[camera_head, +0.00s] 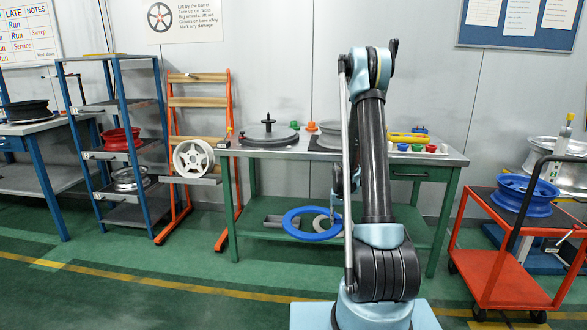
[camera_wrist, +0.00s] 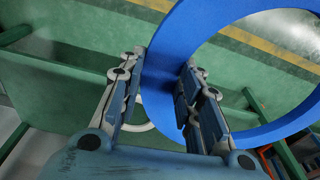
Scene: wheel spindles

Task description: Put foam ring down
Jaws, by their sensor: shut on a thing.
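The foam ring (camera_head: 291,226) is blue, wide and flat, with a large open middle. In the wrist view the foam ring (camera_wrist: 160,68) passes between the two fingers of my gripper (camera_wrist: 168,72), which is shut on one side of its band. In the head view my gripper and wrist are mostly hidden behind my arm. The ring shows there low in front of the green workbench, near its lower shelf. I cannot tell whether it touches anything below.
The green workbench (camera_head: 462,160) carries a dark disc (camera_head: 268,133) and small coloured parts. A pale ring (camera_head: 322,222) lies near the foam ring. An orange rack (camera_head: 229,120) holds a white wheel (camera_head: 194,158). A red cart (camera_head: 515,285) bears a blue rim (camera_head: 528,193).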

